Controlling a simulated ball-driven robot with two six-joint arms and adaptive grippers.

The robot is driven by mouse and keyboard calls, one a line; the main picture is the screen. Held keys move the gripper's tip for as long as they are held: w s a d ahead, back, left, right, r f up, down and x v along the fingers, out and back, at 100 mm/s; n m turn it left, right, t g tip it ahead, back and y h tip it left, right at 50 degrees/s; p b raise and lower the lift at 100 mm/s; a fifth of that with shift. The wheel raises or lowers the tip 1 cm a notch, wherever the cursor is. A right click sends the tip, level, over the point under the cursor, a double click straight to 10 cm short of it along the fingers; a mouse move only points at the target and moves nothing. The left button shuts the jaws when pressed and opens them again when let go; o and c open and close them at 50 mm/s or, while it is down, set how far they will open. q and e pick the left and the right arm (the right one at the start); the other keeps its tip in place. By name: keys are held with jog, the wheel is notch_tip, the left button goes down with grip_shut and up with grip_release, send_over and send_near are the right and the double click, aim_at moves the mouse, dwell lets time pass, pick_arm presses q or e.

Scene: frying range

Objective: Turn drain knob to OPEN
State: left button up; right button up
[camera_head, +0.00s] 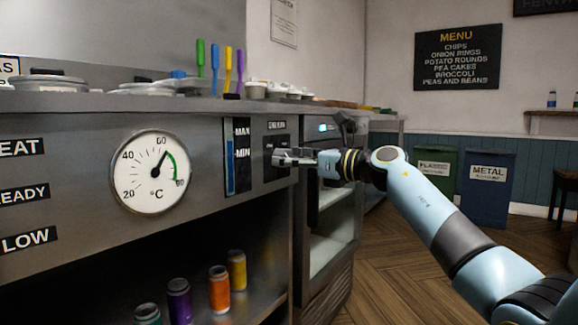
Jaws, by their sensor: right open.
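A dark square panel (275,144) is set in the front of the steel range, right of the MAX/MIN level gauge (237,156). A small label above it is too small to read. My right gripper (281,157) reaches in from the right and its fingertips are at this panel, open. The drain knob cannot be made out clearly; the gripper covers part of the panel. I cannot tell whether the fingers touch anything. My left gripper does not show.
A round temperature dial (151,172) is on the range front. Several cans, including an orange one (219,289), stand on the shelf below. Bowls and colored utensils stand on the counter (215,105). Green (437,178) and blue (486,186) bins stand behind my right arm.

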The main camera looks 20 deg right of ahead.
jog(key=shift+w+a, duration=0.25)
jog(key=shift+w, duration=0.05)
jog(key=c, duration=1.2)
jog(key=shift+o, duration=0.2)
jog(key=shift+r, duration=0.1)
